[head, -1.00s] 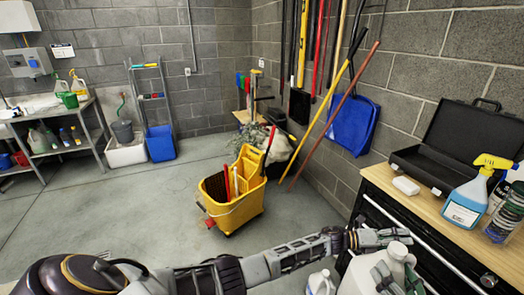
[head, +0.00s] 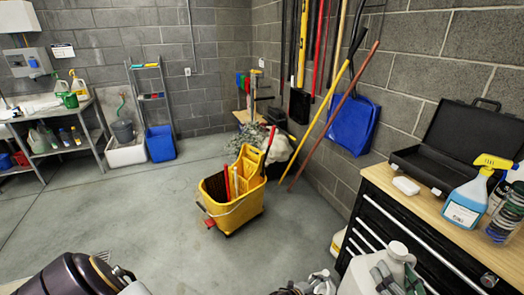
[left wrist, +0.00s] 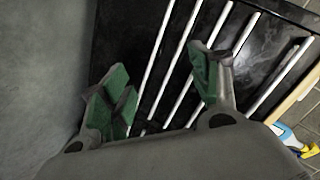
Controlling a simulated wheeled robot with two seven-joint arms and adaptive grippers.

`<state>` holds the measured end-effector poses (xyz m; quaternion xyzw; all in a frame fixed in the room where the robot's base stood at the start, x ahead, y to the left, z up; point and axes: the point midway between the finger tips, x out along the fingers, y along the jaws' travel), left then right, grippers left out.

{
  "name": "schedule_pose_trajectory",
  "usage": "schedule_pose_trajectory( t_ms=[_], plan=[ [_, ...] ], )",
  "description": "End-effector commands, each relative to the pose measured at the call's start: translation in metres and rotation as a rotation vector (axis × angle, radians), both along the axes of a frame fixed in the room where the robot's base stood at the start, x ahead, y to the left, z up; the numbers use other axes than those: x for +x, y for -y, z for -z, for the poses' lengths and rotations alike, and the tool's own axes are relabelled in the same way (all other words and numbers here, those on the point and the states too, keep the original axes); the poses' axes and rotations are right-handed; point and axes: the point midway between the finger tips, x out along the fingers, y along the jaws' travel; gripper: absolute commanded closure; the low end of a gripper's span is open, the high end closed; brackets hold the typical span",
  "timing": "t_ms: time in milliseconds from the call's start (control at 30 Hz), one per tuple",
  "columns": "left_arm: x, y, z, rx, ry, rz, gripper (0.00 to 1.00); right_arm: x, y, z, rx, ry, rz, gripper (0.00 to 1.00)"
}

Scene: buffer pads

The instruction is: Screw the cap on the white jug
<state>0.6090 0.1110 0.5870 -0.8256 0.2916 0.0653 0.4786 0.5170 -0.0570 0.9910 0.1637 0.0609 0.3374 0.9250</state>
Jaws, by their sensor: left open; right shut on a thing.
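The white jug (head: 398,256) stands at the bottom right of the head view, in front of the drawer cabinet, its lower part cut off by the frame. My right gripper (head: 386,279) is shut on the jug, its grey fingers against the jug's side. The jug's top shows pale; I cannot tell whether a cap sits on it. My left gripper shows in the left wrist view (left wrist: 160,80), open, with nothing between its green pads and cabinet drawers beyond.
The yellow mop bucket (head: 235,205) stands on open floor.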

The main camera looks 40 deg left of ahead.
Motion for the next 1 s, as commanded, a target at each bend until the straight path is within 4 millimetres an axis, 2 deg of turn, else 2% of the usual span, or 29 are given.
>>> schedule_pose_trajectory(
  t_ms=[33, 100, 267, 500, 667, 800, 1000],
  plan=[
    [-0.016, -0.009, 0.019, -0.014, -0.054, -0.038, 0.38, 0.0, -0.001, -0.005, 0.004, 0.008, -0.002, 1.0],
    [-0.037, -0.023, 0.043, -0.034, -0.126, -0.094, 0.38, 0.0, -0.001, -0.005, 0.004, 0.008, -0.002, 1.0],
    [-0.091, -0.051, 0.095, -0.074, -0.288, -0.221, 0.38, 0.0, -0.001, -0.005, 0.004, 0.008, -0.002, 1.0],
    [-0.187, -0.092, 0.164, -0.125, -0.524, -0.422, 0.38, 0.0, -0.001, -0.005, 0.004, 0.008, -0.002, 1.0],
    [-0.26, -0.116, 0.201, -0.153, -0.677, -0.563, 0.38, 0.0, -0.001, -0.005, 0.004, 0.008, -0.002, 1.0],
    [-0.328, -0.135, 0.228, -0.173, -0.805, -0.689, 0.38, 0.0, -0.001, -0.005, 0.004, 0.008, -0.002, 1.0],
    [-0.425, -0.157, 0.254, -0.19, -0.974, -0.867, 0.38, 0.0, -0.001, -0.005, 0.004, 0.008, -0.002, 1.0]
  ],
)
